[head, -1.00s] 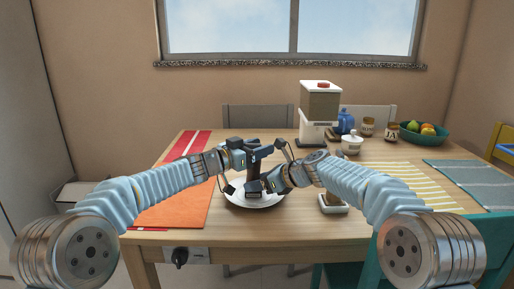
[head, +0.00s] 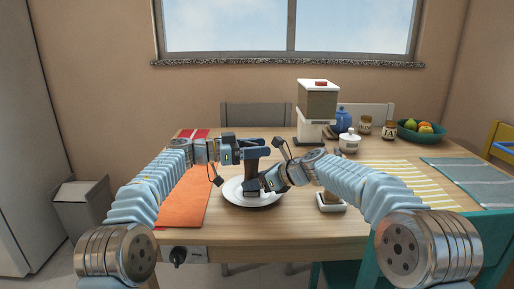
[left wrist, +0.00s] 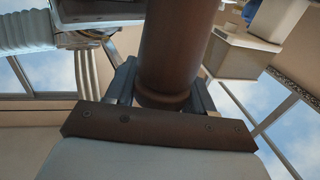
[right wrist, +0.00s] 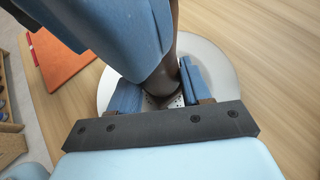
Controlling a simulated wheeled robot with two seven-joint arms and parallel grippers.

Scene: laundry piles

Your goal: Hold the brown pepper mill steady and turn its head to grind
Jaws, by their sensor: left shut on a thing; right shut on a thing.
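The brown pepper mill stands upright above the white plate (head: 236,197).
Behind stand a white and brown dispenser (head: 317,105), a white lidded pot (head: 349,142), jars and a teal fruit bowl (head: 420,132). An orange mat (head: 184,195) is at left.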

